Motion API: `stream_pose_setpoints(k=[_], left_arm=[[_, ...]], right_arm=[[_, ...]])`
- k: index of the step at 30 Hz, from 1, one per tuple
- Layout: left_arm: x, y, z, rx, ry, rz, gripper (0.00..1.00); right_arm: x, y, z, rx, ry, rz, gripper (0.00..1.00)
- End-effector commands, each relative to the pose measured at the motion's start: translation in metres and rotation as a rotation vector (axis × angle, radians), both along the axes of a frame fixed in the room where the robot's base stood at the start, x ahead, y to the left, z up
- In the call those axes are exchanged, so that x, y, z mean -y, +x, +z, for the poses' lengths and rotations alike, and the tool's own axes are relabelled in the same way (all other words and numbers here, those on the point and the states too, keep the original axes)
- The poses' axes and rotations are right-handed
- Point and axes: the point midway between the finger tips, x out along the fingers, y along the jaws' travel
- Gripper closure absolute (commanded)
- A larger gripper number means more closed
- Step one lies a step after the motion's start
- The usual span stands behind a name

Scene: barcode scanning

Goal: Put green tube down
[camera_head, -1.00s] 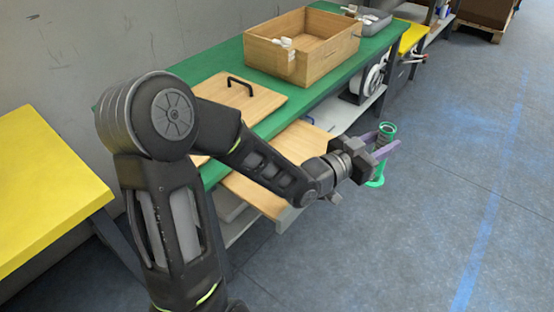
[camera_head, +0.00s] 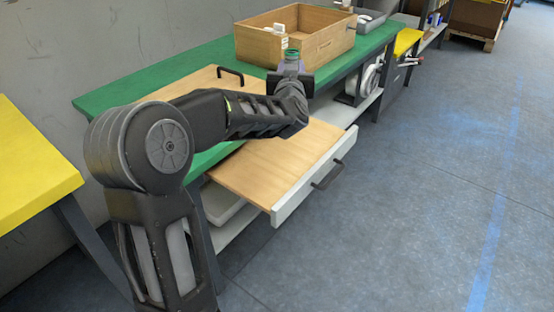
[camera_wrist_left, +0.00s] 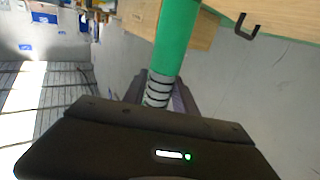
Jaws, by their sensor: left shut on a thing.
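My left gripper (camera_head: 291,72) is shut on the green tube (camera_head: 291,53), near the front corner of the wooden box (camera_head: 312,50). In the head view only the top end of the tube shows; the gripper and wrist hide the rest. In the left wrist view the green tube (camera_wrist_left: 176,40) stands out between the fingers, with a dark-ringed section at the grip. Its far end is cut off by the frame edge. I cannot tell whether its lower end touches anything. My right gripper is not in view.
The wooden box holds small white items (camera_head: 278,28). A board with a black handle (camera_head: 231,72) lies on the green bench (camera_head: 120,92). A drawer (camera_head: 313,184) stands out from the bench front. A yellow table (camera_head: 35,165) is at left; open floor lies right.

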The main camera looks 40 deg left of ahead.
Motion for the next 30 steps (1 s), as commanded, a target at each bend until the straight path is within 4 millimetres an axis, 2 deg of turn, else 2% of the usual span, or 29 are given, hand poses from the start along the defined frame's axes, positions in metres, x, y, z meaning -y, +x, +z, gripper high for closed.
stream_pose_setpoints(k=[9, 11, 19, 30], left_arm=[[-0.002, 0.000, 0.002, 0.001, 0.002, 0.007, 1.00], [-0.002, 0.000, -0.003, 0.000, 0.001, 0.006, 1.00], [-0.002, -0.001, -0.045, -0.001, 0.002, 0.006, 1.00], [-0.002, 0.000, -0.049, 0.002, 0.001, 0.005, 1.00]], right_arm=[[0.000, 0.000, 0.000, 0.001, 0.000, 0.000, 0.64], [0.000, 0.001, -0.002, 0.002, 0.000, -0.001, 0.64], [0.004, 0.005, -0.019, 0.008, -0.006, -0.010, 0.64], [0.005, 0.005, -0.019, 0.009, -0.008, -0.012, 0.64]])
